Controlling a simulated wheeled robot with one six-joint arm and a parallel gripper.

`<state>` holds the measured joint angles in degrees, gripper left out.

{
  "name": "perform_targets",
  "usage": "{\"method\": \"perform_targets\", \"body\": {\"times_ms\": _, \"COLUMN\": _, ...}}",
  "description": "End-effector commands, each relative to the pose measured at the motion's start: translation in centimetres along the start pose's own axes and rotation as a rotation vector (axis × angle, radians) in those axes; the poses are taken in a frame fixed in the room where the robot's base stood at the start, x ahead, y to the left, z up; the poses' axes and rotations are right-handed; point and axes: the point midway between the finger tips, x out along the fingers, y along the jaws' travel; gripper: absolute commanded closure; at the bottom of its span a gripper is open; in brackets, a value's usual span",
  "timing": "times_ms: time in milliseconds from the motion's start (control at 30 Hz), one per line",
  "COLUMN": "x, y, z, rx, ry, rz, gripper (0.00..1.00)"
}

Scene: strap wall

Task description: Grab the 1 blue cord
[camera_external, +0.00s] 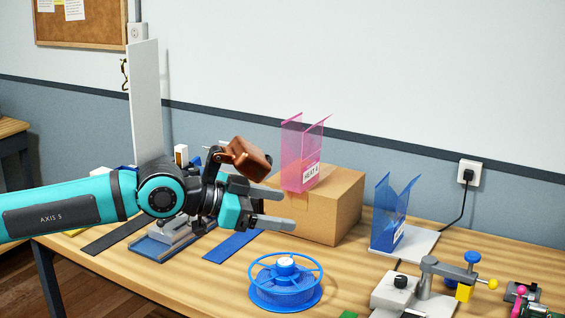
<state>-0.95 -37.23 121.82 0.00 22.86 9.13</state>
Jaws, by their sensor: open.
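My gripper (284,209) is open, its two grey fingers pointing right in front of the cardboard box, with nothing seen between them. A blue reel (285,287) with a white hub stands on the table, below the gripper in the picture. A flat blue strip (232,244) lies on the table below and left of the gripper, partly hidden by my arm. No blue cord can be made out for certain; I cannot tell whether the reel or the strip is it.
A cardboard box (335,205) bears a pink holder (302,160). A blue holder (391,225) stands to its right. A white upright panel (145,100) is behind my arm. A clamp device (415,285) and small parts crowd the right front. A black cord (463,205) hangs from the outlet.

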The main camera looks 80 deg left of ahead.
Motion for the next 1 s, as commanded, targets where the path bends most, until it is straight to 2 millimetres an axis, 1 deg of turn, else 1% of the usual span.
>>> {"method": "perform_targets", "body": {"times_ms": 33, "x": 1.3, "y": -0.2, "z": -0.9, "rx": 0.016, "ry": -0.03, "rz": 0.003, "gripper": 0.25}}
{"method": "perform_targets", "body": {"times_ms": 200, "x": 5.1, "y": -1.0, "z": -3.5, "rx": 0.078, "ry": -0.132, "rz": 0.019, "gripper": 0.25}}
{"method": "perform_targets", "body": {"times_ms": 267, "x": 6.5, "y": -1.2, "z": -4.3, "rx": 0.1, "ry": -0.168, "rz": 0.026, "gripper": 0.25}}
{"method": "perform_targets", "body": {"times_ms": 500, "x": 12.2, "y": -2.3, "z": -6.9, "rx": 0.185, "ry": -0.31, "rz": 0.062, "gripper": 0.25}}
{"method": "perform_targets", "body": {"times_ms": 700, "x": 17.1, "y": -3.1, "z": -8.4, "rx": 0.252, "ry": -0.426, "rz": 0.103, "gripper": 0.25}}
{"method": "perform_targets", "body": {"times_ms": 1000, "x": 24.7, "y": -4.3, "z": -9.5, "rx": 0.35, "ry": -0.594, "rz": 0.183, "gripper": 0.25}}
